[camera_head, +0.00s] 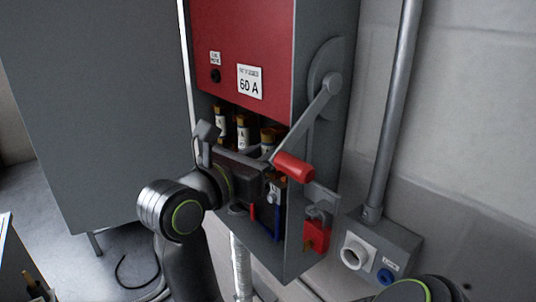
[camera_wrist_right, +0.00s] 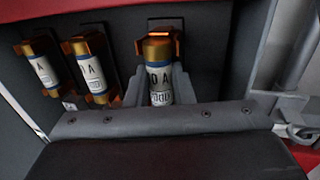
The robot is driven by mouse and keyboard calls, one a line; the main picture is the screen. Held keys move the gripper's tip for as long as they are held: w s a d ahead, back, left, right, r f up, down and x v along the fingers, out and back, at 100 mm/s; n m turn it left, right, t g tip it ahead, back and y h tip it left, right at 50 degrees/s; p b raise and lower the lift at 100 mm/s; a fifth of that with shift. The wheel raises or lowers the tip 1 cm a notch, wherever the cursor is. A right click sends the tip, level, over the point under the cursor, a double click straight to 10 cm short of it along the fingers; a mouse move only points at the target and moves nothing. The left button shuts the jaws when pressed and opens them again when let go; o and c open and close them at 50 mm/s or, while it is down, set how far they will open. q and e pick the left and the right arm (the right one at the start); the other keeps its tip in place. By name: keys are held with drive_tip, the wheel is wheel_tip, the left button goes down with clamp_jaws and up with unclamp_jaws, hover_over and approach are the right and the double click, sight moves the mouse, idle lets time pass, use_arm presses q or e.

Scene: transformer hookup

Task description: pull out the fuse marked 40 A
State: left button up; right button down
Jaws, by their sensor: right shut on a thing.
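Three fuses with brass ends and white labels stand in a row inside the open lower part of the switch box. They are the left fuse (camera_wrist_right: 42,68), the middle fuse (camera_wrist_right: 92,68) and the right fuse (camera_wrist_right: 159,80). My right gripper (camera_head: 260,152) reaches into the box. In the right wrist view its grey fingers close on both sides of the right fuse, which is upright at its clips. That label shows only "0 A"; its first digit is hidden or unclear. The other labels are also only partly readable. My left gripper is not seen.
The red cover (camera_head: 240,45) with a "60 A" plate (camera_head: 250,82) is above the fuses. A lever with a red grip (camera_head: 293,167) crosses close to my right gripper. A red padlock (camera_head: 316,236) hangs below it. An outlet box (camera_head: 400,240) and conduit are at right.

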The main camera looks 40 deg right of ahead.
drive_tip(key=shift+w+a, duration=0.1)
drive_tip(key=shift+a, duration=0.4)
drive_tip(key=shift+w+a+b, duration=0.1)
drive_tip(key=shift+a+b, duration=0.8)
drive_tip(key=shift+a, duration=0.05)
drive_tip(key=a+b, duration=0.2)
drive_tip(key=a, duration=0.1)
drive_tip(key=a+b, duration=0.1)
drive_tip(key=a, duration=0.1)
drive_tip(key=shift+w, duration=0.3)
